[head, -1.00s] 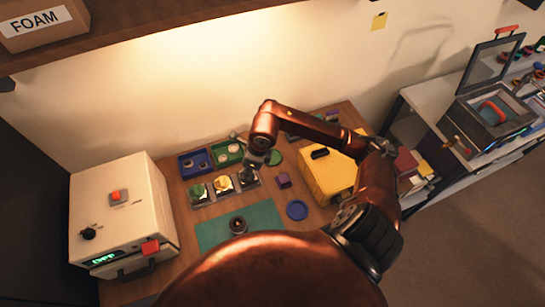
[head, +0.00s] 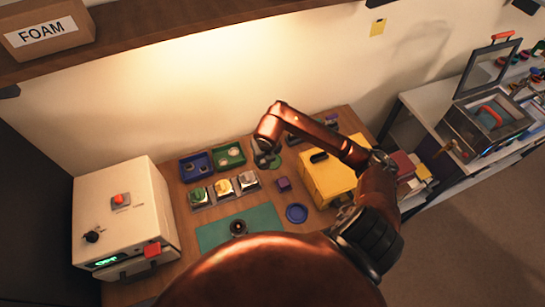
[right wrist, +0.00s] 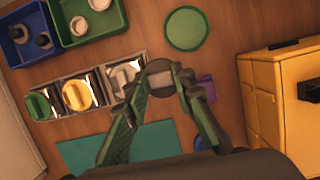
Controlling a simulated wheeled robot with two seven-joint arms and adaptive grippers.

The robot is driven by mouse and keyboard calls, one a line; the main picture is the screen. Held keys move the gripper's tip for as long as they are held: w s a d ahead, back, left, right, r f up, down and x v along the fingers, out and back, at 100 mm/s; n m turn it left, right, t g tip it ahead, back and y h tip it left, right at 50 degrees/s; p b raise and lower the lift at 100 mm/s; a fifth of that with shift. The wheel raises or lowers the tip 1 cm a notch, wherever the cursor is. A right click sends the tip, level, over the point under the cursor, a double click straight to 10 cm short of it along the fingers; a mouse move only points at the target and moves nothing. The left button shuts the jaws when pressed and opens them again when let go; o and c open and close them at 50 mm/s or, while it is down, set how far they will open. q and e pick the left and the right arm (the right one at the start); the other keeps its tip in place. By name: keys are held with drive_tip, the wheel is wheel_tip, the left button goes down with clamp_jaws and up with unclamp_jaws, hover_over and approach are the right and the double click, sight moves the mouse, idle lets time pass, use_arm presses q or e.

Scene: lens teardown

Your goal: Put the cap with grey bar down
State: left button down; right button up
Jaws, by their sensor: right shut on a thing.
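My right gripper (right wrist: 158,82) is shut on a small round dark cap with a grey bar (right wrist: 158,74), held between its fingertips above the table. In the head view my right gripper (head: 266,158) is small and dark, so the cap cannot be made out there. It hangs behind and right of a row of three silver-lined trays (head: 213,205), near a green disc (right wrist: 188,28). The trays hold a green piece (head: 199,194), a yellow piece (head: 222,186) and a pale grey piece (head: 247,180). My left gripper is not in view.
A blue bin (head: 196,170) and a green bin (head: 231,158) stand behind the trays. A teal mat (head: 215,236) with a dark ring-shaped part (head: 238,227) lies in front. A purple block (head: 284,184), blue disc (head: 296,213) and yellow case (head: 335,180) are to the right.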

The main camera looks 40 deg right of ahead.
drive_tip(key=w+d+f, duration=0.1)
drive_tip(key=d+f, duration=0.1)
drive_tip(key=w+d+f, duration=0.1)
drive_tip(key=d+f, duration=0.1)
drive_tip(key=d, duration=0.1)
drive_tip(key=w+d+f+p, duration=0.1)
drive_tip(key=w+d+f, duration=0.1)
drive_tip(key=f, duration=0.1)
drive_tip(key=shift+d, duration=0.25)
drive_tip(key=shift+d+f, duration=0.1)
drive_tip(key=shift+f, duration=0.15)
wheel_tip(320, 180, down, 3)
drive_tip(key=shift+d+p, duration=0.1)
drive_tip(key=shift+p, duration=0.5)
drive_tip(key=shift+w+f, duration=0.1)
drive_tip(key=shift+f, duration=0.2)
drive_tip(key=o, duration=0.8)
drive_tip(key=shift+c, duration=0.2)
drive_tip(key=shift+r, duration=0.1)
